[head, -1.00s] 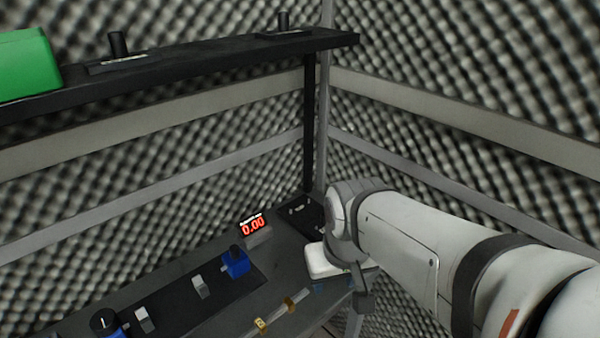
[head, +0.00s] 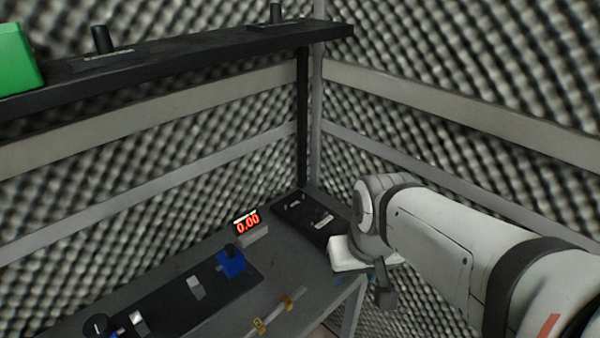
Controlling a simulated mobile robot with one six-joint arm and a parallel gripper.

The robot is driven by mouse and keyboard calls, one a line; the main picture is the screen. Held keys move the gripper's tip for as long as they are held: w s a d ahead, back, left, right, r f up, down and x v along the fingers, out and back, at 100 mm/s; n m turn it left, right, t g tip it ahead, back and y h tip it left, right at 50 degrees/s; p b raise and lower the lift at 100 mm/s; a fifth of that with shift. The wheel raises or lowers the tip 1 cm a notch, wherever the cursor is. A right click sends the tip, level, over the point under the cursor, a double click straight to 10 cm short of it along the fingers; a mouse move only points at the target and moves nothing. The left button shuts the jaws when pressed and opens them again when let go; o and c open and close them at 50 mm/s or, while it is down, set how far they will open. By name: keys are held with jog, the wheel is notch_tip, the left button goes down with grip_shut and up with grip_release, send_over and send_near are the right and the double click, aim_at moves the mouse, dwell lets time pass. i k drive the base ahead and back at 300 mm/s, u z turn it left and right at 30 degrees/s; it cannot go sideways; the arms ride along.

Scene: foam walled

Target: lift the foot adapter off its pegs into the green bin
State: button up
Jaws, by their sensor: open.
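A green box (head: 17,62), which looks like the green bin, stands on the left end of the black shelf, cut off by the picture edge. I cannot identify the foot adapter or its pegs for sure. Small pale pieces (head: 322,220) lie on a dark tray at the table's back right corner. My gripper (head: 382,292) is partly seen at the end of my arm, right of the table's end and well away from the green box. It is open. My wrist hides much of it, and I see nothing held.
A black shelf (head: 190,48) crosses the upper left, bearing black upright cylinders (head: 102,40). The table (head: 210,307) holds a red 0.00 display (head: 247,223), a blue block (head: 231,262) and a rod with yellow ends (head: 278,310). Foam walls close in behind and right.

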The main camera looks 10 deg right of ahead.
aim_at(320, 220)
jog(key=u, duration=2.15)
jog(key=k, duration=1.2)
jog(key=z, duration=1)
jog(key=i, duration=1)
